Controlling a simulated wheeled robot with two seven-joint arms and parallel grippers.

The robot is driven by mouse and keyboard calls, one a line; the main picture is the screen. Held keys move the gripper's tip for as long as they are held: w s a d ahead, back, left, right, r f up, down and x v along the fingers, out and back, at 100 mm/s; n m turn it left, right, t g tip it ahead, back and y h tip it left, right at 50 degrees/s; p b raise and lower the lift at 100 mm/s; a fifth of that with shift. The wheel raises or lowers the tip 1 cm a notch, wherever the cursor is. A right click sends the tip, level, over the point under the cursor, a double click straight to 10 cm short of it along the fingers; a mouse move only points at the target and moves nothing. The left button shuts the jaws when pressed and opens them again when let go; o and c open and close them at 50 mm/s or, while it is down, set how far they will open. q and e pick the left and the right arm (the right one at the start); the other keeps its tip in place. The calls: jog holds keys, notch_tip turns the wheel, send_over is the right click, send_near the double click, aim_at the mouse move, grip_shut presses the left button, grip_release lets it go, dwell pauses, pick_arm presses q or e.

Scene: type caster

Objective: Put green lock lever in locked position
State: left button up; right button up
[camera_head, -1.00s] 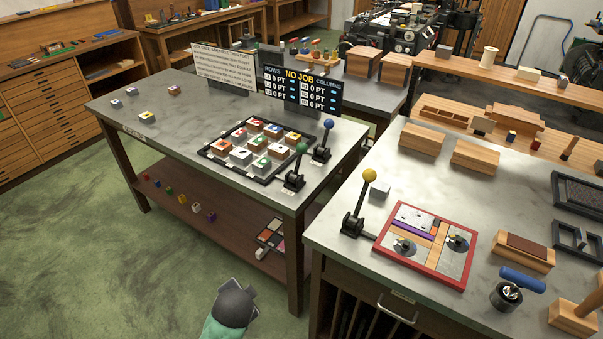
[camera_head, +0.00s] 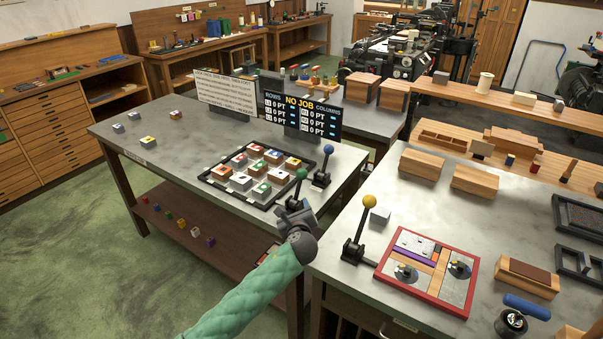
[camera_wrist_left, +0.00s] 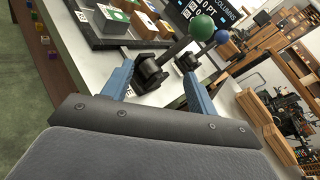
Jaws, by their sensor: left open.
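The green lock lever (camera_head: 300,175) stands at the front right corner of the tray on the left table, with a green ball on a dark shaft and black base. In the left wrist view, its green ball (camera_wrist_left: 202,27) is up and right of its black base (camera_wrist_left: 150,72). My left gripper (camera_head: 292,208) is right in front of the lever. In the left wrist view, the open gripper (camera_wrist_left: 160,90) has its blue fingers apart, with the lever's base just beyond and between them. Nothing is held. My right gripper is not in view.
A blue-ball lever (camera_head: 322,170) stands close to the right of the green one. The tray (camera_head: 226,188) of several coloured type blocks lies to the left. A yellow-ball lever (camera_head: 361,228) stands on the right bench. A "NO JOB" board (camera_head: 302,117) stands behind.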

aim_at(302, 178)
pick_arm(q)
jog(key=w+d+r+m, duration=0.1)
jog(key=w+m, duration=0.1)
jog(key=w+r+m+t, duration=0.1)
jog(key=w+r+m, duration=0.1)
jog(key=w+d+r+m+t+h, duration=0.1)
jog(key=w+m, duration=0.1)
jog(key=shift+d+r, duration=0.2)
jog(key=shift+d, duration=0.1)
jog(key=w+p, duration=0.2)
jog(key=w, duration=0.4)
jog(key=shift+w+d+r+p, duration=0.1)
jog(key=shift+w+p, duration=0.25)
jog(key=shift+p, duration=0.05)
jog(key=shift+w, duration=0.5)
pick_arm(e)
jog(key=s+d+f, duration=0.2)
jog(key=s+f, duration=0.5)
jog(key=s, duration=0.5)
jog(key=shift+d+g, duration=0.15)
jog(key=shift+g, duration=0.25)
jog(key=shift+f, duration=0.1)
pick_arm(q)
grip_shut()
